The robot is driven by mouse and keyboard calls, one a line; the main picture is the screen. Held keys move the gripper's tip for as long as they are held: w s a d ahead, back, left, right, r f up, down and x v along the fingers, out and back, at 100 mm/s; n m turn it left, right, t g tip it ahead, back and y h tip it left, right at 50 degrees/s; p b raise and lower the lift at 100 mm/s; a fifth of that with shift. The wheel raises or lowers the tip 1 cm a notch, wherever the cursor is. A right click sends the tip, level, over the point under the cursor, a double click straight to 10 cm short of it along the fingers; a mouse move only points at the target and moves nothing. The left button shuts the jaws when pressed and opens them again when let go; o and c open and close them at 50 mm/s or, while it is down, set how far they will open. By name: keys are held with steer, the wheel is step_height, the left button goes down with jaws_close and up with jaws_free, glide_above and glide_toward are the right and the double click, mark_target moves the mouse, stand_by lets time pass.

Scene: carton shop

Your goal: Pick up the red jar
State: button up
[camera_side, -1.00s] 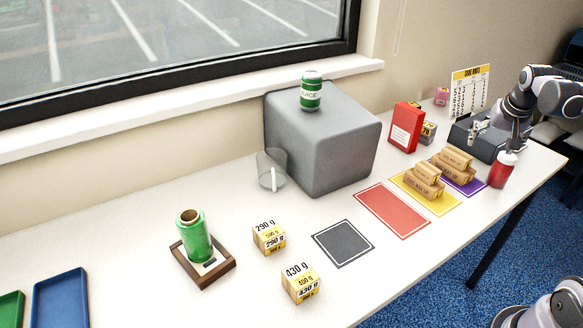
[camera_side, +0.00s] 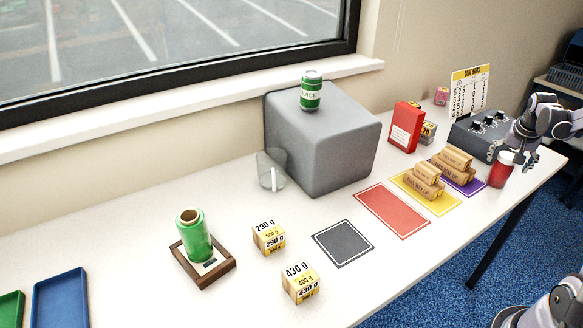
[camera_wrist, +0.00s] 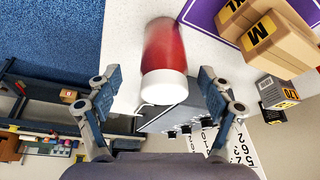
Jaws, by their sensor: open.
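The red jar (camera_side: 501,170) with a white lid stands upright near the right end of the white table. In the wrist view the jar (camera_wrist: 164,50) shows between the spread fingers, a little beyond their tips, with its white lid toward my gripper. My gripper (camera_side: 525,158) is open and empty, just right of the jar at about lid height in the side view. In the wrist view, my gripper's fingers (camera_wrist: 166,82) lie on either side of the lid. Whether a finger touches the jar cannot be told.
Cartons (camera_side: 424,182) stand on yellow and purple mats just left of the jar. A dark box with knobs (camera_side: 482,134) stands behind it. A red box (camera_side: 405,127) and a number chart (camera_side: 468,92) stand further back. The table's front edge is close to the jar.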

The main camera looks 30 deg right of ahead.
mark_target(502, 168)
steer(key=shift+w+x, duration=0.1)
steer(key=shift+x, duration=1.05)
steer(key=shift+w+x, duration=0.15)
steer(key=shift+x, duration=1)
steer(key=shift+r, duration=0.1)
steer(key=shift+a, duration=0.1)
steer(key=c, duration=1.4)
